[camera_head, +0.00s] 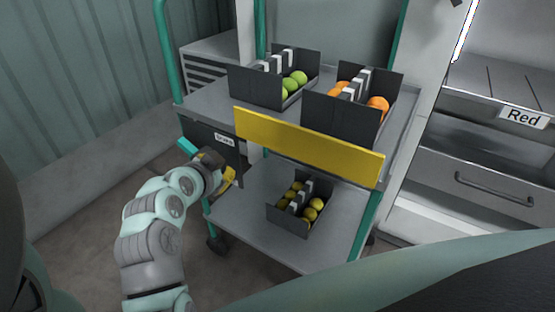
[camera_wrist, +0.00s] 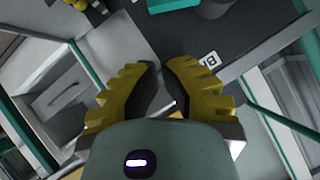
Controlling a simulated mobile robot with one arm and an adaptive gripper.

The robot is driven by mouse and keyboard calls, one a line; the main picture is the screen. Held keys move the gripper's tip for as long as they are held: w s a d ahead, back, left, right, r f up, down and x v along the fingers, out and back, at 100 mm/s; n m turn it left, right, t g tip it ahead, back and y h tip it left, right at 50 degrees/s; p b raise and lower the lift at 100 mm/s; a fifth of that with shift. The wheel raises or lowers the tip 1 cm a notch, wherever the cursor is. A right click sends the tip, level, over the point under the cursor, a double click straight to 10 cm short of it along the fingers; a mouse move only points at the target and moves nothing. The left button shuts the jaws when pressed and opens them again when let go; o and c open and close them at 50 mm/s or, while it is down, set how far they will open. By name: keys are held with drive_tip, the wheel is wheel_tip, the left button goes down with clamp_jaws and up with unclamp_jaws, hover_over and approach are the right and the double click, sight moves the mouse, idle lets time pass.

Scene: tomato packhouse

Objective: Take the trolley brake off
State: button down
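The trolley (camera_head: 228,100) has teal posts, grey shelves and a yellow front board. A dark panel (camera_head: 205,134) with a white label (camera_head: 224,139) is on its left end; the label seems to read "Brake" and shows partly in the wrist view (camera_wrist: 208,60). A short teal bar (camera_head: 187,147) sticks out beside the panel, perhaps the brake handle; a teal piece (camera_wrist: 172,5) is at the wrist view's top edge. My gripper (camera_wrist: 160,68) has yellow fingers a small gap apart, with nothing clearly held. It is (camera_head: 230,177) low beside the panel; contact cannot be told.
Dark crates of green fruit (camera_head: 260,88) and orange fruit (camera_head: 330,115) stand on the top shelf, and one of yellow fruit (camera_head: 275,216) on the lower shelf. A drawer unit labelled "Red" (camera_head: 524,117) is at right. A corrugated wall (camera_head: 80,70) is at left.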

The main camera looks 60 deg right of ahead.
drive_tip(key=w+p+v, duration=0.1)
drive_tip(key=p+v, duration=0.1)
drive_tip(key=v, duration=0.5)
drive_tip(key=shift+r, duration=0.15)
idle(0.3)
